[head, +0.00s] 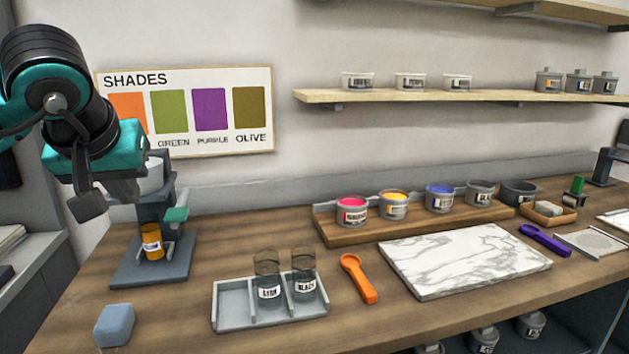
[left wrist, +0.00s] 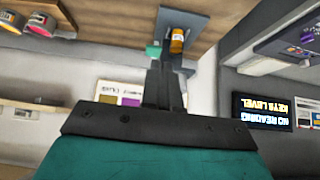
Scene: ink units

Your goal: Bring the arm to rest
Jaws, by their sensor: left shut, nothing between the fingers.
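My left arm comes in at the upper left of the head view, teal and black. My left gripper (head: 88,206) points down, raised above the back left of the bench and apart from it. In the left wrist view its fingers (left wrist: 164,72) are together with nothing between them. Beyond them an orange labelled jar (left wrist: 177,38) shows on a grey stand; in the head view this jar (head: 152,241) stands on the stand's base (head: 180,262), right of and below the gripper. My right gripper is in neither view.
A blue block (head: 114,325) lies at the front left. A grey tray (head: 233,302) holds two labelled jars; an orange scoop (head: 358,278) and a marble slab (head: 465,259) lie right of it. Paint pots stand on a wooden rack (head: 375,234). A wall shelf (head: 400,97) is at the upper right.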

